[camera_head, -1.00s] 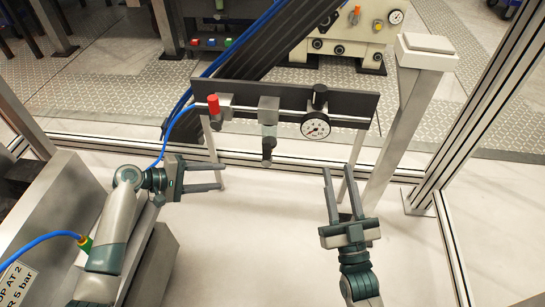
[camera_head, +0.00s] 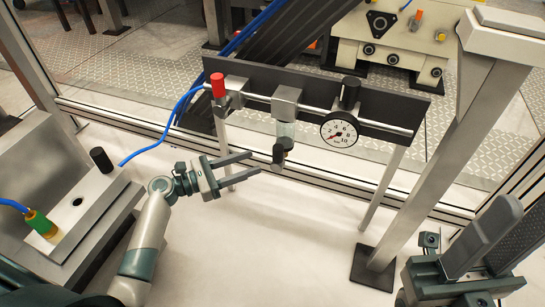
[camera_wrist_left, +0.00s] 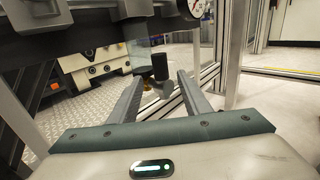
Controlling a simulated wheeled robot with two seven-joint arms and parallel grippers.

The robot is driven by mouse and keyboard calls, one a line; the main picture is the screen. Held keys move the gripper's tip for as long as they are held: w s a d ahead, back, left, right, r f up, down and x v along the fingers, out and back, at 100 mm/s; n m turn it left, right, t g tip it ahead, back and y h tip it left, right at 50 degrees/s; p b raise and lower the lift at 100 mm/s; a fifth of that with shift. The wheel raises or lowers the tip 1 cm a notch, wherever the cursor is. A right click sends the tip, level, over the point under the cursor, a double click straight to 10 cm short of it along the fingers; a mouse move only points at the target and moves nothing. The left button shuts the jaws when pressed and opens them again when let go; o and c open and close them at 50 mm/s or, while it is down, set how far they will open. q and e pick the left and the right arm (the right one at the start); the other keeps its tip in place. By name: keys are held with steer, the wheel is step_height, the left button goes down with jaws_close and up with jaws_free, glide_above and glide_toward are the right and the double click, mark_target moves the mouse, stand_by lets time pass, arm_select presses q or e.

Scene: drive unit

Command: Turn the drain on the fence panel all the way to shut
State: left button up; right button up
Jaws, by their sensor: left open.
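The drain (camera_head: 280,154) is a small black knob under the clear bowl of the filter (camera_head: 286,115) on the dark fence panel (camera_head: 385,102). In the left wrist view the drain (camera_wrist_left: 152,50) shows ahead, between the lines of the two fingers. My left gripper (camera_head: 254,162) is open and empty. Its fingertips point at the drain from the left and stop just short of it or beside it; contact cannot be told. My right gripper (camera_head: 492,232) is at the lower right, away from the panel, with its two fingers apart and nothing between them.
On the same panel are a red-capped valve (camera_head: 218,88) with a blue hose and a pressure gauge (camera_head: 339,130) under a black knob. A grey post (camera_head: 440,150) stands to the right. A metal box (camera_head: 75,190) is at the left. The floor below the panel is clear.

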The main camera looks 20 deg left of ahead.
mark_target(278, 159)
arm_select(q)
steer(key=b+x, duration=0.2)
steer(key=x, duration=0.5)
steer(key=shift+w+d, duration=0.2)
stand_by(0.4)
jaws_close()
